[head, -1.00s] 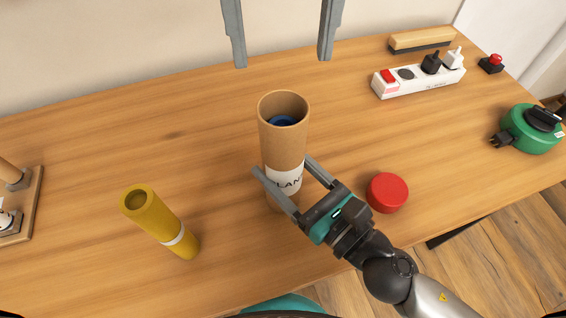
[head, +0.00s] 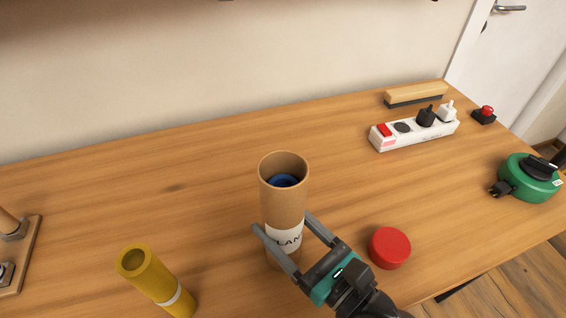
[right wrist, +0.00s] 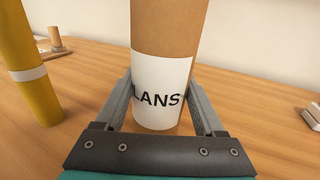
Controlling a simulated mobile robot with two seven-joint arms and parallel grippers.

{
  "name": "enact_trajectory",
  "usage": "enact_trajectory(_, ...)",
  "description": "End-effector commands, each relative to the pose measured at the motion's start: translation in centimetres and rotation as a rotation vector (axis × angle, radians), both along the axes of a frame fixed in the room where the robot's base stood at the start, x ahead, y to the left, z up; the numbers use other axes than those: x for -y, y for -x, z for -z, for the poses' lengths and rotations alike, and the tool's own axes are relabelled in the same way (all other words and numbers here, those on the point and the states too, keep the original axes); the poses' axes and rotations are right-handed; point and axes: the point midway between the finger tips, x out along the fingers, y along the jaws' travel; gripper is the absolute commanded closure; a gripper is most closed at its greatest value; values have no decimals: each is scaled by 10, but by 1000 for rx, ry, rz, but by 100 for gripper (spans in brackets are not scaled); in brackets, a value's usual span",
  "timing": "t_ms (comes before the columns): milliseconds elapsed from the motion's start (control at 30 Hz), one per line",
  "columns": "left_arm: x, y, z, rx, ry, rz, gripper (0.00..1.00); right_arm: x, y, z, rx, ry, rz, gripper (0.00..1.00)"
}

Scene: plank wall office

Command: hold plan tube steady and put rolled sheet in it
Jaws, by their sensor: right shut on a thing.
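The plan tube (head: 284,205) is a brown cardboard cylinder with a white label, standing upright on the desk with its open mouth up. Inside it, below the rim, a blue rolled end (head: 283,181) shows; the rest of it is hidden by the tube wall. My right gripper (head: 283,238) is shut on the tube low down, one finger on each side of the label. The right wrist view shows the fingers against the tube (right wrist: 168,30) at the label reading "LANS". My left gripper is out of view.
A yellow tube (head: 155,280) with a white band stands to the left. A red round cap (head: 389,247) lies right of the plan tube. A power strip (head: 415,129), a wooden-backed brush (head: 415,94) and a green reel (head: 527,180) are farther right. The desk behind the tube is clear.

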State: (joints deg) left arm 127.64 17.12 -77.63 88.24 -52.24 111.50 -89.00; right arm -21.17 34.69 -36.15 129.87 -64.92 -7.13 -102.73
Motion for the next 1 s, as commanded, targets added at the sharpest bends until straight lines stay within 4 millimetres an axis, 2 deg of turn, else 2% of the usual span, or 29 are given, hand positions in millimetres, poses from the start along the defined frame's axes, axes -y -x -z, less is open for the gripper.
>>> enact_trajectory(33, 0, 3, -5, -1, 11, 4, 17, 0, 0, 0, 1, -1, 0, 89)
enact_trajectory(167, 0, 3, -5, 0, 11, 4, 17, 0, 0, -1, 1, -1, 0, 89)
enact_trajectory(200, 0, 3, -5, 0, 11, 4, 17, 0, 0, -1, 1, -1, 0, 28)
enact_trajectory(433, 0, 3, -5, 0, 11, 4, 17, 0, 0, 0, 1, -1, 0, 2)
enact_trajectory(1000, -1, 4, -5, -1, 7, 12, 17, 2, 3, -1, -2, -7, 1, 0)
